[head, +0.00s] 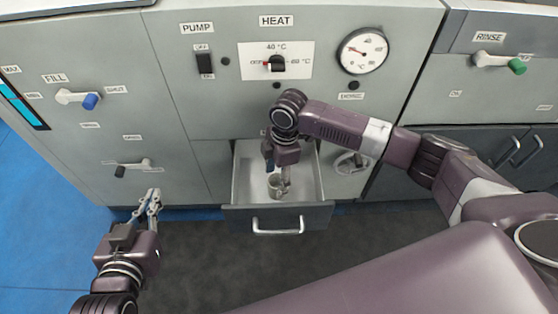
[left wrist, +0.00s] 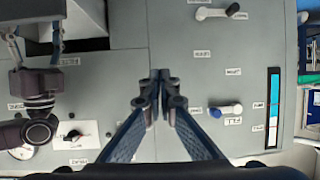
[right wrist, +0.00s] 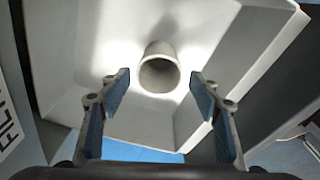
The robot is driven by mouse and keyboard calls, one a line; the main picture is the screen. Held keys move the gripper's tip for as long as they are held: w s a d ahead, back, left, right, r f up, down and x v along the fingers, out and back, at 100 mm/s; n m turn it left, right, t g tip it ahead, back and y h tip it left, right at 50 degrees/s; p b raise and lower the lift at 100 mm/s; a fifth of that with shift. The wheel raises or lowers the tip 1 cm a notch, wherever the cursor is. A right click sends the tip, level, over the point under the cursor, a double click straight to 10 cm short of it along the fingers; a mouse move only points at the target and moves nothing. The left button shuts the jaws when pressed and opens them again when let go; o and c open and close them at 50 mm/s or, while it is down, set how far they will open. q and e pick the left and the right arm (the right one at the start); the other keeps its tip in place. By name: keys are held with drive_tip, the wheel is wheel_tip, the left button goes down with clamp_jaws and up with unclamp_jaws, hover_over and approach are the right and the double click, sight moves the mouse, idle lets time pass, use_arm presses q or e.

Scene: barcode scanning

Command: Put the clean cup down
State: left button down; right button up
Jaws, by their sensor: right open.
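The cup (right wrist: 160,76) is a small grey metal cup. It stands on the floor of the open drawer (head: 245,175), its mouth facing my right wrist camera. In the head view the cup (head: 274,188) is partly covered by my right gripper (head: 279,180). That gripper points down into the drawer and is open. In the right wrist view its fingers (right wrist: 160,82) are spread on either side of the cup, with gaps to it. My left gripper (head: 154,197) is away to the left, outside the drawer. Its fingers (left wrist: 160,74) are together with nothing between them.
The grey machine front carries a heat dial (head: 277,64), a gauge (head: 362,50), a pump switch (head: 205,62), a blue-tipped fill lever (head: 90,101) and a green-tipped rinse lever (head: 516,66). The drawer walls surround my right gripper. The drawer floor around the cup is clear.

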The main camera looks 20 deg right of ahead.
use_arm(q)
drive_tip(key=s+a+f+g+y+p, duration=0.1)
drive_tip(key=s+f+g, duration=0.3)
drive_tip(key=s, duration=0.4)
drive_tip(key=s+a+f+g+y+p, duration=0.1)
drive_tip(key=s+a+f+g+p, duration=0.1)
drive_tip(key=s+a+f+g, duration=0.2)
drive_tip(key=shift+s+a+f+n+g, duration=0.3)
drive_tip(key=shift+s+f+g, duration=0.3)
drive_tip(key=shift+s+f, duration=1.1)
use_arm(e)
wheel_tip(320, 180, up, 11)
drive_tip(key=d, duration=0.1)
drive_tip(key=shift+d, duration=0.2)
use_arm(q)
drive_tip(key=shift+s+r, duration=0.2)
use_arm(e)
drive_tip(key=shift+f, duration=0.2)
